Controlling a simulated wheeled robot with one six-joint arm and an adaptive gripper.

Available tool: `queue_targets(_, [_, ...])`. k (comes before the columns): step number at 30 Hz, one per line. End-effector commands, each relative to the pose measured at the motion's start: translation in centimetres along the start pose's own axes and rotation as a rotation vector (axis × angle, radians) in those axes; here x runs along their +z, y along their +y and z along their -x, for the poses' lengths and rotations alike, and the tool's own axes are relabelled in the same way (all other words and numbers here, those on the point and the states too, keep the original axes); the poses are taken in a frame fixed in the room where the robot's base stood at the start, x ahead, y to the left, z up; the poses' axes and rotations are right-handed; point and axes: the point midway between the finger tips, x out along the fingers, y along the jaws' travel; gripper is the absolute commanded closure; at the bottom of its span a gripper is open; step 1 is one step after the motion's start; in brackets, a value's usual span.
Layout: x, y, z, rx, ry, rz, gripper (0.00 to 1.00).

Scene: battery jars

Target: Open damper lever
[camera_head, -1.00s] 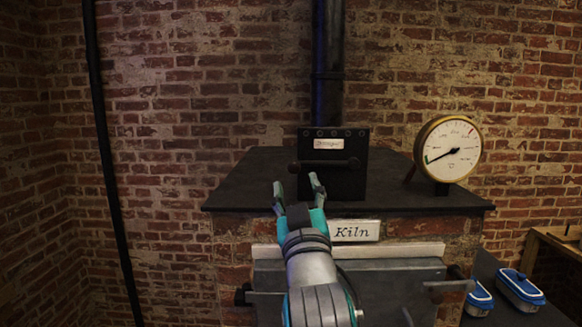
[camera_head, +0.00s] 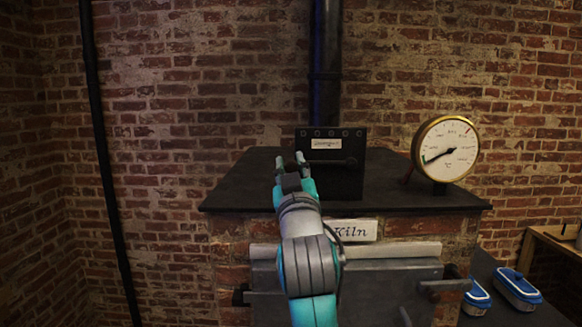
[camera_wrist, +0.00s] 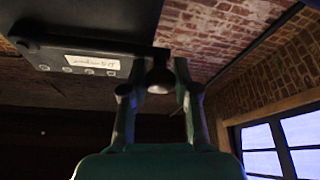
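The damper box (camera_head: 350,180) is a black upright plate with a small white label, standing on the kiln top at the foot of the flue pipe. Its damper lever (camera_head: 330,163) is a dark, roughly horizontal bar across the front, with a round knob at its end. My gripper (camera_head: 291,160) is at the lever's left end. In the wrist view, the dark knob (camera_wrist: 160,78) sits between the two fingertips and fills nearly all the gap; the fingers look closed on it. In the head view my fingers hide the lever's left end.
The kiln top (camera_head: 420,195) is flat and dark. A round brass gauge (camera_head: 446,150) stands at its right. The flue pipe (camera_head: 327,60) rises behind the box. Blue lidded containers (camera_head: 517,290) are at lower right. A window (camera_wrist: 280,145) shows in the wrist view.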

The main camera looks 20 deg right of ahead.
Motion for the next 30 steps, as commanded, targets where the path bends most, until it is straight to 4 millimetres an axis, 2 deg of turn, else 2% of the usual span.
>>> queue_targets(1, [0.1, 0.0, 0.0, -0.001, -0.002, 0.0, 0.92])
queue_targets(2, [0.1, 0.0, 0.0, -0.001, -0.002, 0.0, 1.0])
queue_targets(14, [-0.2, 0.0, -0.2, 0.009, -0.003, -0.025, 1.0])
queue_targets(20, [-1.3, 0.4, -0.6, 0.044, -0.002, -0.11, 1.0])
queue_targets(30, [-4.3, 2.4, -1.8, 0.158, -0.001, -0.382, 1.0])
